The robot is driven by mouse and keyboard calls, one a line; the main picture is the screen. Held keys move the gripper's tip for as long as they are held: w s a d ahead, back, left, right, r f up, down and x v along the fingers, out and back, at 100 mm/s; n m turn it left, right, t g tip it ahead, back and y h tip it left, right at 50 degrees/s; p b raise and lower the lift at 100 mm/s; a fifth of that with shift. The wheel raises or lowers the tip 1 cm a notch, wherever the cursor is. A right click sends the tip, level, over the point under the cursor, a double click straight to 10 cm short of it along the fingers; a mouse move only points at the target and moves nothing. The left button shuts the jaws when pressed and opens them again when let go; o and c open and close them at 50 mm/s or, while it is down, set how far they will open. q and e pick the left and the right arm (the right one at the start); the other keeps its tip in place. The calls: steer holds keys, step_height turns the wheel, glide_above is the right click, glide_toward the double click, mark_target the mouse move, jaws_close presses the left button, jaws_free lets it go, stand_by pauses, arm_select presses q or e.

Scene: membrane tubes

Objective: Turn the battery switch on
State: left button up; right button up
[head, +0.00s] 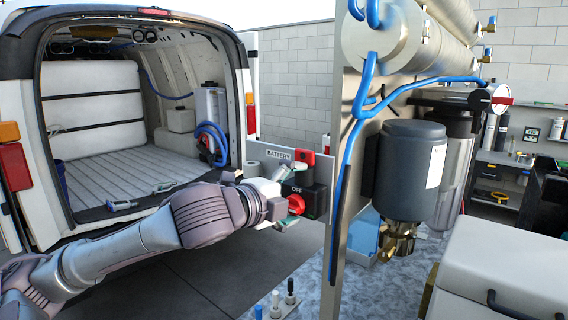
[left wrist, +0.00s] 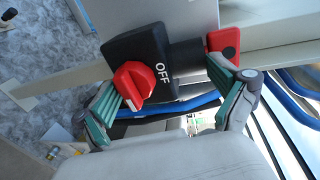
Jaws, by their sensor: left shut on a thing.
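The battery switch is a black box (head: 313,201) with a red rotary knob (head: 294,202), mounted beside a plate lettered BATTERY (head: 279,154). The box face reads OFF beside the knob. My left gripper (head: 296,188) is at the switch, one finger above the knob and one near its lower side. In the left wrist view my left gripper (left wrist: 161,76) has its green-padded fingers on both sides of the switch. The left finger is by the red knob (left wrist: 134,85), the right one against the black body's right side. My right gripper is not in view.
A red block (left wrist: 223,45) sits right of the switch. A panel with a dark filter housing (head: 410,165), steel tubes (head: 385,35) and blue hoses stands close to the right. An open white van (head: 130,110) is at the left.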

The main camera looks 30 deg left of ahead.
arm_select(q)
steer(key=shift+s+d+r, duration=0.1)
steer(key=shift+s+r, duration=0.1)
steer(key=shift+r, duration=0.45)
steer(key=shift+s+d+f+b, duration=0.15)
steer(key=shift+f+b, duration=0.25)
steer(key=shift+b, duration=0.15)
steer(key=shift+s, duration=0.2)
steer(key=shift+c, duration=0.3)
steer(key=s+a+b, duration=0.1)
steer(key=s+b, duration=0.7)
steer(key=s, duration=0.7)
steer(key=shift+s+r+b, duration=0.15)
steer(key=shift+s+b, duration=0.1)
steer(key=shift+b, duration=0.15)
